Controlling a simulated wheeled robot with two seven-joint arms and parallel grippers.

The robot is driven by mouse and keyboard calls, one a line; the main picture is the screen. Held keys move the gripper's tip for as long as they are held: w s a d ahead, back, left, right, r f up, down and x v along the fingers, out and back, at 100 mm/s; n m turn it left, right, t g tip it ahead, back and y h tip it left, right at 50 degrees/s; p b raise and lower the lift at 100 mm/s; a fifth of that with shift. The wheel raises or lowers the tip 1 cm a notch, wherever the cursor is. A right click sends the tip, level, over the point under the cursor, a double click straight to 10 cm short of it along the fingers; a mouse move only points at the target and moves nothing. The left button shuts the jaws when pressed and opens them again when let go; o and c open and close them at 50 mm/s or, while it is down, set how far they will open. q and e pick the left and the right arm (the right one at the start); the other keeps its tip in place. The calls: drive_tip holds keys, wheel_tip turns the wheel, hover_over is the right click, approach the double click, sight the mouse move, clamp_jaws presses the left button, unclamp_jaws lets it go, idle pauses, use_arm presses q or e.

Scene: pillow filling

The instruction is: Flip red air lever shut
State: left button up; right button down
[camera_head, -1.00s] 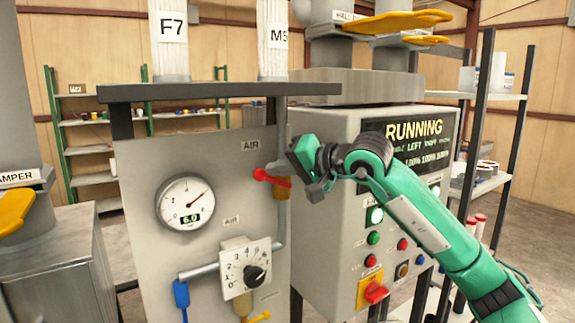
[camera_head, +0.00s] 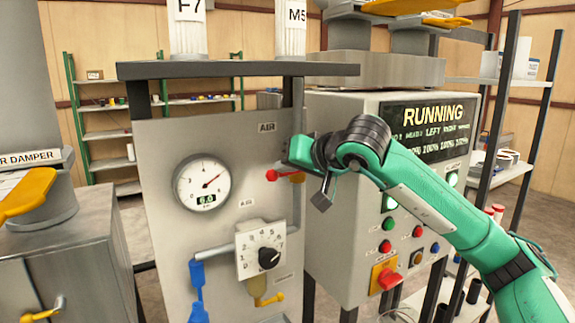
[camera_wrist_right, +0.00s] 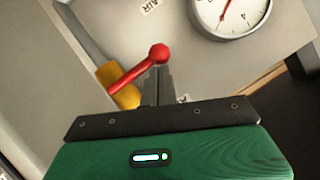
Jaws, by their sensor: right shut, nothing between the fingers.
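The red air lever (camera_head: 283,175) is on the grey panel under an AIR label, sticking out to the left, about level, from its valve on the pipe. My right gripper (camera_head: 292,150) is shut and empty, just above the lever in the head view. In the right wrist view the lever (camera_wrist_right: 138,72) has a round red knob and a yellow valve body (camera_wrist_right: 118,85). The shut fingertips (camera_wrist_right: 157,75) are right at the knob there; I cannot tell whether they touch it. My left gripper is not in view.
A round gauge (camera_head: 202,185) reading about 6.0 is left of the lever. A dial box (camera_head: 262,250) is below it. The control cabinet (camera_head: 350,215) with a RUNNING screen stands close on the right.

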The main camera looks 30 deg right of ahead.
idle(0.4)
drive_tip(key=w+d+r+b+v, duration=0.1)
drive_tip(key=r+v, duration=0.1)
drive_tip(key=v, duration=1.1)
drive_tip(key=shift+w+d+b, duration=0.25)
drive_tip(key=shift+b, duration=0.15)
